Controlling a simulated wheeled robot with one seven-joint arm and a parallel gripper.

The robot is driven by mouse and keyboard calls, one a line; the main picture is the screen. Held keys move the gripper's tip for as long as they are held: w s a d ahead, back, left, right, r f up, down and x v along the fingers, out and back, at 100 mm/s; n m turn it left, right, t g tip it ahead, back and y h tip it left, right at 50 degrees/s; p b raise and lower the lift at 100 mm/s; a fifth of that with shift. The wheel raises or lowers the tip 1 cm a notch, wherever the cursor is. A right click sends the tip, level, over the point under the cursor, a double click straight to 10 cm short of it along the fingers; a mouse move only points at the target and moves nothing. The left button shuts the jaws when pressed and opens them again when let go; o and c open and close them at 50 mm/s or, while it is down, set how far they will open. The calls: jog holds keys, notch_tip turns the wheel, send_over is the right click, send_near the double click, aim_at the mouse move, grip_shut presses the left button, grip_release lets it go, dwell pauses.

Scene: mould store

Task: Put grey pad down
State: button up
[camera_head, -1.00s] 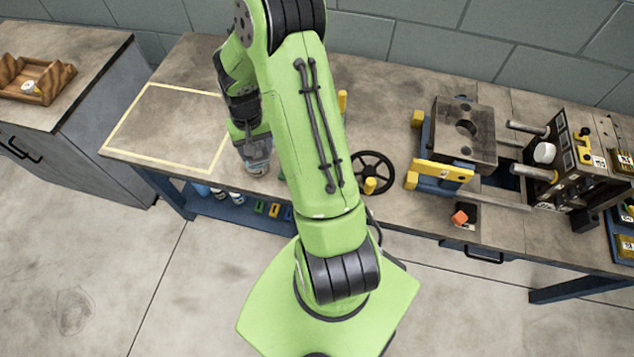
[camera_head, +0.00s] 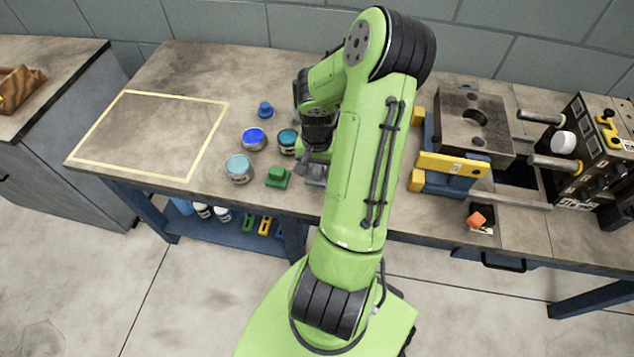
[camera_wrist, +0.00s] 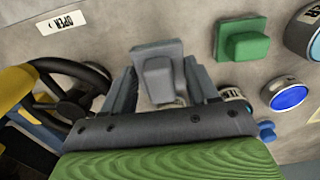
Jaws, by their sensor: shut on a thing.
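The grey pad (camera_wrist: 158,84) is a flat plate with a block-shaped grip, seen in the middle of the wrist view. My gripper (camera_wrist: 160,88) has a finger on each side of the grip and is shut on it. In the head view my gripper (camera_head: 314,168) is low over the workbench (camera_head: 215,70), just right of a green pad (camera_head: 278,178). The arm hides part of it there, and I cannot tell whether the grey pad touches the bench top.
The yellow-taped area (camera_head: 150,130) is empty. A black handwheel (camera_wrist: 75,90) is close on the other side. A steel mould block (camera_head: 470,122) stands at right.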

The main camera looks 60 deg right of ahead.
aim_at(317, 179)
jog(key=shift+f+b, duration=0.8)
jog(key=shift+f, duration=1.35)
jog(key=o, duration=1)
